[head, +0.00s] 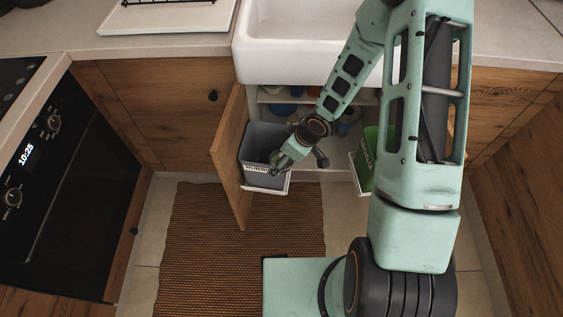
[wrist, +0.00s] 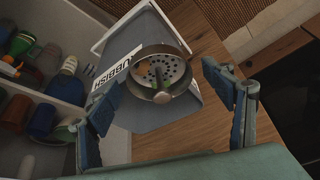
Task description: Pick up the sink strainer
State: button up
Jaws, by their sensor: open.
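The sink strainer (wrist: 173,72) is a round metal cup with a perforated base and small orange and green scraps in it. In the wrist view it appears over the grey bin labelled RUBBISH (wrist: 153,116); I cannot tell what it rests on. My gripper (wrist: 161,80) is open, with one finger to the left of the strainer and one to the right, and nothing held. In the head view my gripper (head: 279,160) is at the front of the grey bin (head: 262,136). The strainer is too small to make out there.
The open cabinet door (head: 231,150) stands left of the grey bin. A green bin (head: 365,160) is to the right. Several bottles (wrist: 42,115) stand in the cabinet. The white sink (head: 300,45) is above. A brown mat (head: 235,225) covers the floor in front.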

jog(key=shift+c, duration=0.5)
jog(key=c, duration=1.2)
jog(key=shift+o, duration=0.2)
jog(key=shift+r, duration=0.15)
